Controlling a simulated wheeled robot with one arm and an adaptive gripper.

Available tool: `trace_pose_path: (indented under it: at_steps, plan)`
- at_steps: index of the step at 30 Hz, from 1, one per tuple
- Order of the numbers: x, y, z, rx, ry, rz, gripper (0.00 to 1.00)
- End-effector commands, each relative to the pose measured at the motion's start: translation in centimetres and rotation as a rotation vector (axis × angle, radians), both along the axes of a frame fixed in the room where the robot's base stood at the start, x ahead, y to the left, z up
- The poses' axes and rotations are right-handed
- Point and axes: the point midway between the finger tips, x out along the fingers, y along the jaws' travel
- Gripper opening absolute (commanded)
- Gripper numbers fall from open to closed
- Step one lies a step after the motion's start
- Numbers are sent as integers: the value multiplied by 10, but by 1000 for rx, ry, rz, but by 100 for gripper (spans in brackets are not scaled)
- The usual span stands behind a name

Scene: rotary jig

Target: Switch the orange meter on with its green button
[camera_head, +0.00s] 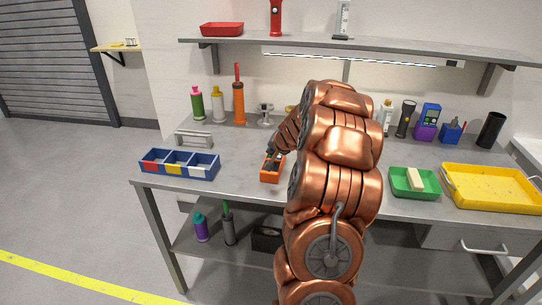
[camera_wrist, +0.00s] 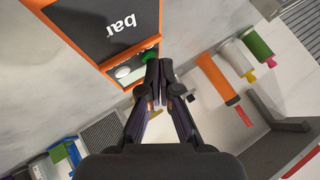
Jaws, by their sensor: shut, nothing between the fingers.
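The orange meter (camera_head: 271,169) lies on the workbench left of my arm. In the wrist view the meter (camera_wrist: 158,15) is at the upper left, with a dark face that reads "bar" upside down. Its green button (camera_wrist: 151,54) sits near the lower end, beside a pale round knob (camera_wrist: 122,72). My gripper (camera_wrist: 155,68) is shut and empty, its fingertips right by the green button and partly in front of it. I cannot tell whether they touch it. In the head view my gripper (camera_head: 273,151) is over the meter's far end, partly hidden.
A blue compartment tray (camera_head: 180,176) stands to the left and a grey handled block (camera_head: 193,138) behind it. Several bottles and an orange tool (camera_head: 239,104) line the back. A green tray (camera_head: 414,194) and yellow tray (camera_head: 495,187) are on the right. Bench around the meter is clear.

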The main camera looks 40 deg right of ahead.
Motion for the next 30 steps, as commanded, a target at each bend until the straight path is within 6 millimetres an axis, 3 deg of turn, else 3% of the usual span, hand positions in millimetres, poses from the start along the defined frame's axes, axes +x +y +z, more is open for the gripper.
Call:
trace_pose_path:
  at_steps: [30]
  plan:
    - [0, 0, 14, 0, 0, 0, 0]
